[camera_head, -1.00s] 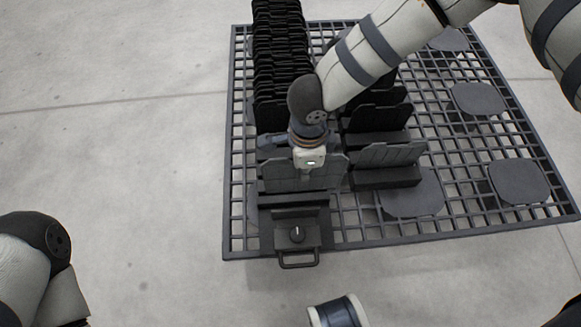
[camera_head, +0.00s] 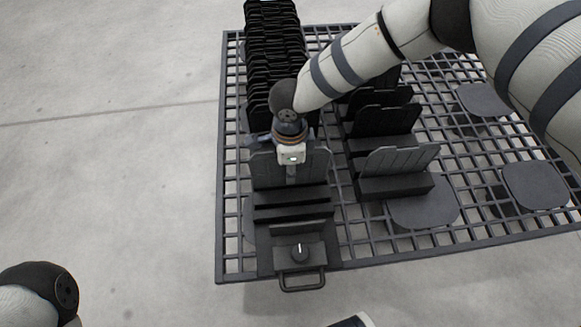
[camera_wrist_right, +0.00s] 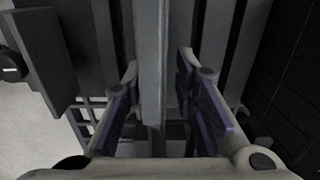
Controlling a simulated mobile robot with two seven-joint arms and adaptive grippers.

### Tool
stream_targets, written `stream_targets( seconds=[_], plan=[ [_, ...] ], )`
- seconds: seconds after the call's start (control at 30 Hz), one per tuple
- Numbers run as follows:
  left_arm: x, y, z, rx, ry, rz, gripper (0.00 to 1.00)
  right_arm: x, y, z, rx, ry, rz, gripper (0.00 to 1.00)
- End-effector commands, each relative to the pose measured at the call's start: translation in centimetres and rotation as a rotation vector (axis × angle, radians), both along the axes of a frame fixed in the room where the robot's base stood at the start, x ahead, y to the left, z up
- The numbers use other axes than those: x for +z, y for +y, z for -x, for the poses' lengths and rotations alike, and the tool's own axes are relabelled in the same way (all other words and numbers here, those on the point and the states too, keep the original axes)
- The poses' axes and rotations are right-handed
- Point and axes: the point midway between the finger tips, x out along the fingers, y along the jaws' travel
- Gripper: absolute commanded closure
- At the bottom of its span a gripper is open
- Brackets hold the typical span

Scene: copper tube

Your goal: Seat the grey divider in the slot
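The grey divider (camera_head: 264,171) stands upright across the black slotted base (camera_head: 262,236), behind two bare dark ridges. My right gripper (camera_head: 291,172) is over its top edge in the head view, with the fingers hard to make out there. In the right wrist view, my right gripper (camera_wrist_right: 158,85) has its fingers apart, one on each side of a long pale grey edge (camera_wrist_right: 151,60) that seems to be the divider. A gap shows on the right side of that edge. Whether the divider's lower edge is inside a slot is hidden. My left gripper is out of view.
A row of black dividers (camera_head: 272,50) stands behind the grey one. Other holders with dividers (camera_head: 400,160) stand to the right on the dark grid table (camera_head: 350,262). A knob (camera_head: 300,253) and handle (camera_head: 302,282) are at the base's front. Round pads lie on the grid's right.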

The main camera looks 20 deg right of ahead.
Motion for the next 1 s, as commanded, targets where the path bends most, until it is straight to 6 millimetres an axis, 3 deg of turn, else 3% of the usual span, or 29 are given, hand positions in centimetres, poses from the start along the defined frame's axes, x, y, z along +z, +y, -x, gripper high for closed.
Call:
stream_targets(
  seconds=[0.03, 0.27, 0.5, 0.7, 1.0],
  plan=[
    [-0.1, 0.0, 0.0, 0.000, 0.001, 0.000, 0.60, -0.8, -0.4, 0.6, 0.001, 0.015, 0.008, 0.74],
    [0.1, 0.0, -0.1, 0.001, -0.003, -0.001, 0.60, -0.1, -0.4, 0.6, 0.000, 0.014, 0.009, 0.74],
    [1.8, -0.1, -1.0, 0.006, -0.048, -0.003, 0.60, 6.6, -0.3, 0.4, -0.001, 0.005, 0.006, 0.74],
    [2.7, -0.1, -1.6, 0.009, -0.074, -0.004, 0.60, 10.7, -0.2, 0.4, -0.001, 0.006, 0.005, 0.74],
    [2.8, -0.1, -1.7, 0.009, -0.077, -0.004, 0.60, 11.7, -0.1, 0.5, 0.000, 0.009, 0.004, 0.74]
  ],
)
